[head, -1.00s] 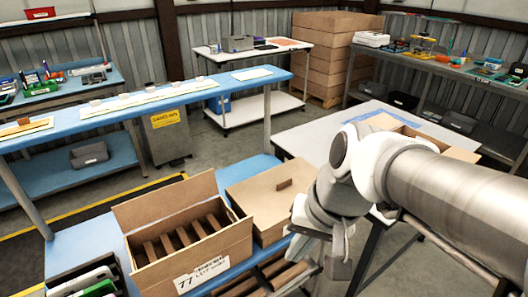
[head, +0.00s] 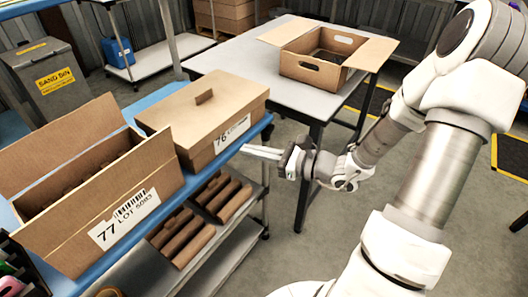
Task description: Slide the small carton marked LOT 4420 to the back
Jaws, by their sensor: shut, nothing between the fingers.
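No label that I can read says LOT 4420. A closed carton (head: 205,108) with a lid and a raised tab stands on the blue shelf top; its label starts with 76, and the smaller print is too small to read. An open carton (head: 130,205) to its left reads 77 LOT 5083 and holds brown dividers. My gripper (head: 246,150) is shut and empty. Its pale fingers point left, just in front of the right end of the closed carton; I cannot tell whether they touch it.
Brown pieces (head: 205,215) lie on the shelf below. A grey table (head: 235,62) behind carries an open carton (head: 312,70) with handle holes. A sand bin (head: 50,75) stands at the back left.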

